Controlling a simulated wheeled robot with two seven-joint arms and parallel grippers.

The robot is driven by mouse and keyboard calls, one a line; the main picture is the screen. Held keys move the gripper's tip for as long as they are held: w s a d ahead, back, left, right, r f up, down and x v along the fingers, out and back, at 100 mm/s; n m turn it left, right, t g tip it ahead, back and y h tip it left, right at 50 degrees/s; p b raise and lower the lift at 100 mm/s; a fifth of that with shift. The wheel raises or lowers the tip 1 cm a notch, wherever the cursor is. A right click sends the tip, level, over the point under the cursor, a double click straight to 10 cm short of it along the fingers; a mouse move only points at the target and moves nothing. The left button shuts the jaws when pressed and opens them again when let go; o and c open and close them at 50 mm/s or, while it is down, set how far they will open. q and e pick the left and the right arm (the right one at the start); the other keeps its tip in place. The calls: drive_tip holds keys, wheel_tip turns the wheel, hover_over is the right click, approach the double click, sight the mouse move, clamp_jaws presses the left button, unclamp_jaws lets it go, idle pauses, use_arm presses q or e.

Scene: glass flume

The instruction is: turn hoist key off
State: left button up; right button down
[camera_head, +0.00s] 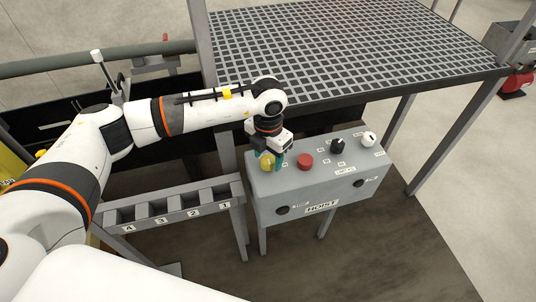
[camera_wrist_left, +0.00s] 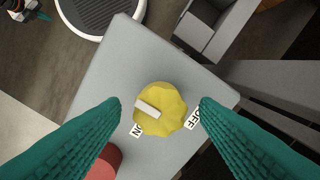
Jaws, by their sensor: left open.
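The hoist control box (camera_head: 332,185) is a grey box on legs, marked HOIST on its front. The yellow hoist key knob (camera_head: 267,162) is at the left end of its top. My left gripper (camera_head: 272,160) is over the knob, pointing down. In the wrist view its teal fingers (camera_wrist_left: 158,110) are open, one on each side of the knob, with gaps.
A red button (camera_head: 305,161) sits beside the knob, with a black selector (camera_head: 337,146) and a white knob (camera_head: 368,139) farther right. A numbered tray rack (camera_head: 172,213) stands left of the box. A grating platform (camera_head: 345,45) on posts is behind it.

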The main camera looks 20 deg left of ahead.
sight(268, 159)
use_arm(q)
wheel_tip(268, 159, up, 12)
drive_tip(key=b, duration=0.2)
drive_tip(key=shift+f, duration=0.1)
idle(0.4)
